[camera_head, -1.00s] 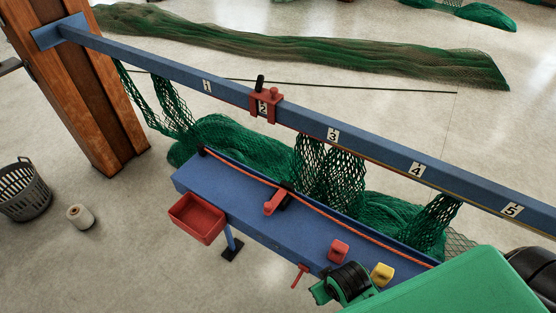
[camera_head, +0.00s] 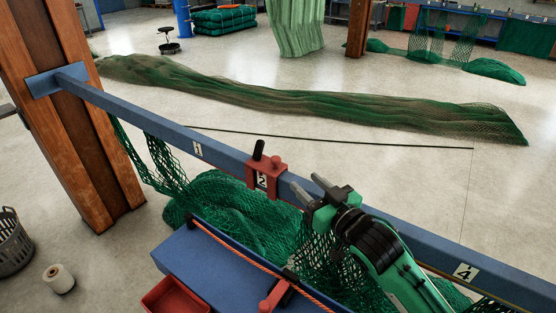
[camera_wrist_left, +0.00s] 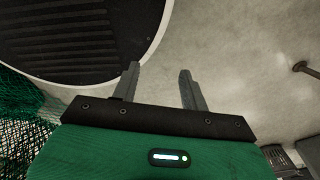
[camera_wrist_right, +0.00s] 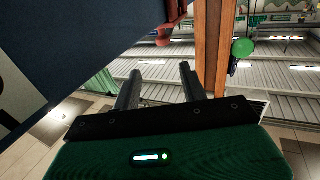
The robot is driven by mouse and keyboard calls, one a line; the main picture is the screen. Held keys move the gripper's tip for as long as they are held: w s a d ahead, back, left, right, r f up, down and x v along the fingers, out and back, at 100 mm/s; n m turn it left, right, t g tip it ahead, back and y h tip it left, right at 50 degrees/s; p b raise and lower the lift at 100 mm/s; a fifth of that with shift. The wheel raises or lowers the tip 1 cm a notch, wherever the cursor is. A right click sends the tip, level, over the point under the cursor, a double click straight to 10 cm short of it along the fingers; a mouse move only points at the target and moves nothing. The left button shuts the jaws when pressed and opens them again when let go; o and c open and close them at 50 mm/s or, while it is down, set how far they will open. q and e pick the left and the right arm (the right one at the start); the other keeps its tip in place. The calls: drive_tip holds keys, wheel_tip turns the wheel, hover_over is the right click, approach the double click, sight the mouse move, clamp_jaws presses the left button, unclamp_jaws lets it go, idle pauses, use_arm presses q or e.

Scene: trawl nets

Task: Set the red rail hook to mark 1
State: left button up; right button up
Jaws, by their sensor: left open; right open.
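The red rail hook (camera_head: 263,172), with a black lever and a red knob, sits on the blue rail (camera_head: 130,108) at mark 2 (camera_head: 262,181). Mark 1 (camera_head: 198,150) is a white label on the rail to its left. My right gripper (camera_head: 308,184) is open and empty beside the rail, just right of the hook and apart from it. In the right wrist view part of the hook (camera_wrist_right: 172,12) shows beyond the fingers. My left gripper is outside the head view; the left wrist view shows it open and empty (camera_wrist_left: 158,73).
A blue bench (camera_head: 205,262) with a red tray (camera_head: 178,295) and an orange rope stands below the rail. Green netting (camera_head: 225,205) hangs from the rail and lies beneath it. A wooden post (camera_head: 75,130) holds the rail's left end. The rail between marks 1 and 2 is clear.

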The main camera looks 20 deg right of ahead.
sight(278, 161)
drive_tip(key=shift+s+a+f, duration=0.15)
drive_tip(key=shift+s+f, duration=0.05)
drive_tip(key=shift+f, duration=0.1)
drive_tip(key=p+x, duration=0.1)
drive_tip(key=x, duration=0.1)
drive_tip(key=p+x, duration=0.1)
drive_tip(key=x, duration=0.1)
drive_tip(key=p+x, duration=0.1)
drive_tip(key=x, duration=0.1)
drive_tip(key=shift+a+r, duration=0.1)
drive_tip(key=shift+r, duration=0.15)
drive_tip(key=p+x, duration=0.1)
drive_tip(key=x, duration=0.3)
drive_tip(key=shift+w+a+p, duration=0.1)
drive_tip(key=shift+w+p, duration=0.05)
drive_tip(key=shift+p, duration=0.2)
drive_tip(key=shift+p+x, duration=0.3)
drive_tip(key=shift+x, duration=0.65)
drive_tip(key=shift+w+a+f, duration=0.1)
drive_tip(key=shift+w+f, duration=0.05)
drive_tip(key=shift+w, duration=0.3)
use_arm(q)
drive_tip(key=s+r, duration=0.1)
drive_tip(key=r, duration=0.2)
drive_tip(key=s+a+r, duration=0.1)
drive_tip(key=r, duration=0.1)
drive_tip(key=shift+s, duration=0.35)
